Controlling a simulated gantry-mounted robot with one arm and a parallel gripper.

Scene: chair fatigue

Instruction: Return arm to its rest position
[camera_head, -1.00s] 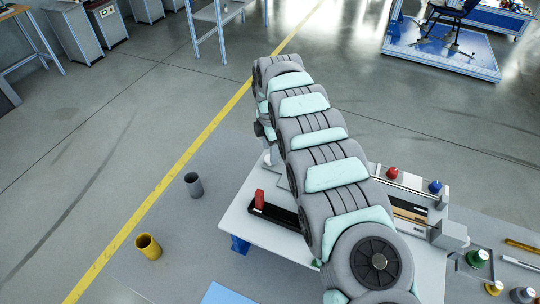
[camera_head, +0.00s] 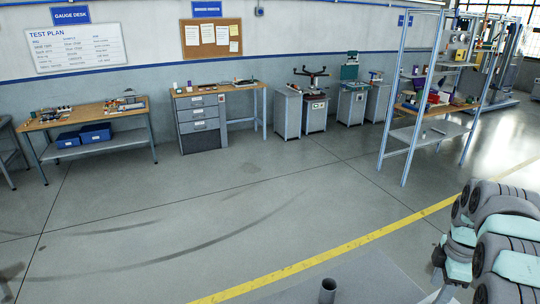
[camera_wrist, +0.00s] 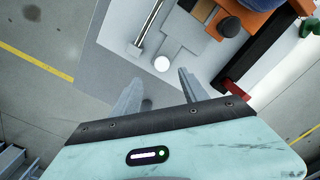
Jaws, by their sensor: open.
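My arm (camera_head: 500,245) is at the right edge of the head view, folded and cut off by the frame. In the wrist view my gripper (camera_wrist: 158,92) has its two fingers spread apart, with nothing between them. It is above a light work surface (camera_wrist: 112,35). The gripper cannot be made out clearly in the head view.
In the wrist view a dark knob (camera_wrist: 229,27), an orange part (camera_wrist: 262,18) and a red block (camera_wrist: 236,88) are close by. In the head view a grey cup (camera_head: 327,291) stands at the bottom. A shelf rack (camera_head: 408,135) stands beyond the yellow line (camera_head: 340,246). The floor between is clear.

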